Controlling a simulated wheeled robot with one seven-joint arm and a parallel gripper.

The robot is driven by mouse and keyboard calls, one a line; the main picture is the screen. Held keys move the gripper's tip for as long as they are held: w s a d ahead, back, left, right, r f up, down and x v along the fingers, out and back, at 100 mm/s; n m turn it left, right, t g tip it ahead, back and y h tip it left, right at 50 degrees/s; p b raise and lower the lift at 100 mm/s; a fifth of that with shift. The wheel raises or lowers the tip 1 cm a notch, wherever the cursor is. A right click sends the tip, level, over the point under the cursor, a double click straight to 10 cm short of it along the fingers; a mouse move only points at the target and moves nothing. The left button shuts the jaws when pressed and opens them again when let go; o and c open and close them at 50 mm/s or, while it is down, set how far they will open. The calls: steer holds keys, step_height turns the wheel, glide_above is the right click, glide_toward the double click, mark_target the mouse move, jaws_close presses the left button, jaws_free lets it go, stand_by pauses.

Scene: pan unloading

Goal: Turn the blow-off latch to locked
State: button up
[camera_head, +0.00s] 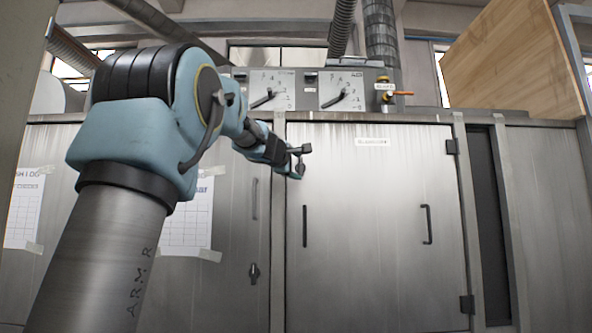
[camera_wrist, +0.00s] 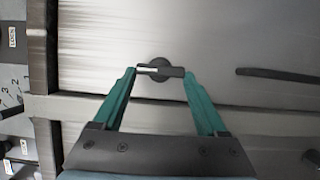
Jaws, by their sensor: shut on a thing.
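The latch (camera_wrist: 160,66) is a dark round knob with a narrow bar across it, on a brushed metal door (camera_head: 370,240). In the wrist view the bar lies sideways, with a pale mark on its left part. My gripper (camera_wrist: 158,74) is shut on the latch, one teal finger at each end of the bar. In the head view my gripper (camera_head: 296,166) is at the door's upper left; I cannot clearly tell latch from fingers there.
A dark bar handle (camera_head: 304,226) is below my gripper, and it shows in the wrist view (camera_wrist: 277,75). Another handle (camera_head: 427,223) is farther right. A wooden panel (camera_head: 515,62) leans at upper right.

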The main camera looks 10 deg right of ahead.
steer(key=o, duration=1.3)
steer(key=b+v, duration=0.2)
steer(key=v, duration=0.8)
steer(key=shift+s+a, duration=0.25)
steer(key=shift+s, duration=0.05)
steer(key=shift+f, duration=0.15)
